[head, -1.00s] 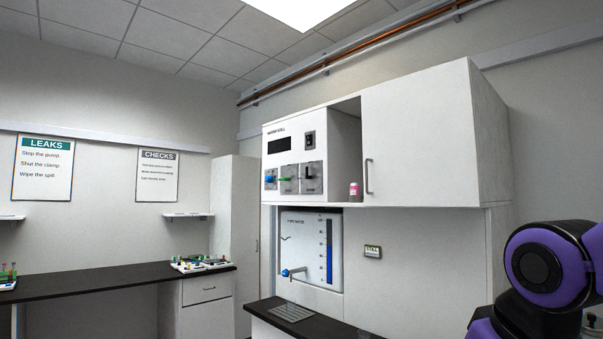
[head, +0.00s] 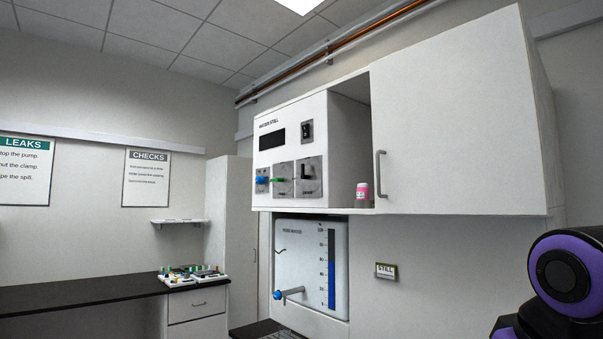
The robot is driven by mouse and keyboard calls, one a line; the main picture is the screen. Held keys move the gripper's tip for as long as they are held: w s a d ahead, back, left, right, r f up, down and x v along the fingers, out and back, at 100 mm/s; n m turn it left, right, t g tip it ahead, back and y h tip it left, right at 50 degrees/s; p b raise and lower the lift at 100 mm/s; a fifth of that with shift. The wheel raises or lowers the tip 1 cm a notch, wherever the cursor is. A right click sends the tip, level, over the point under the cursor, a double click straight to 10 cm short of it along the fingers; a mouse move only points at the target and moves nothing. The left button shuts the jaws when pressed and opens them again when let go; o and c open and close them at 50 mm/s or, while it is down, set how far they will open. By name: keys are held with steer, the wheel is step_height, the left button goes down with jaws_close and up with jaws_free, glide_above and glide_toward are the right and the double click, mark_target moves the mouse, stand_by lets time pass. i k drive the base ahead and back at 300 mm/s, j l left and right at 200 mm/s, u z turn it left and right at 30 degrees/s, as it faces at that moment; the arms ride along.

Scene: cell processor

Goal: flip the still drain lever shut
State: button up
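The water still (head: 335,115) is a white wall unit with a dark display and a black rocker switch (head: 307,131). Below these are three grey plates. The plate labels are too small to read, so I cannot tell which is the drain lever. My gripper is out of view; only a purple and black part of my arm shows at the lower right.
A pure water tank (head: 300,255) with a blue level gauge and a blue-handled tap (head: 290,293) hangs below. A pink-labelled bottle (head: 362,191) stands in the open shelf. A closed cupboard (head: 455,120) juts out right. A dark bench (head: 75,297) runs along the left.

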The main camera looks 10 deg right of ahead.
mark_target(303, 176)
steer(key=i+j+z, duration=0.15)
steer(key=i+j, duration=0.15)
steer(key=i+j+z, duration=0.1)
steer(key=i+j, duration=0.15)
steer(key=i+j+z, duration=0.15)
steer(key=j, duration=0.25)
steer(key=i+j+z, duration=0.15)
steer(key=i+j, duration=0.2)
steer(key=i+j+z, duration=0.1)
steer(key=j, duration=0.35)
steer(key=i+j+z, duration=0.15)
steer(key=i+j, duration=0.15)
steer(key=j, duration=0.1)
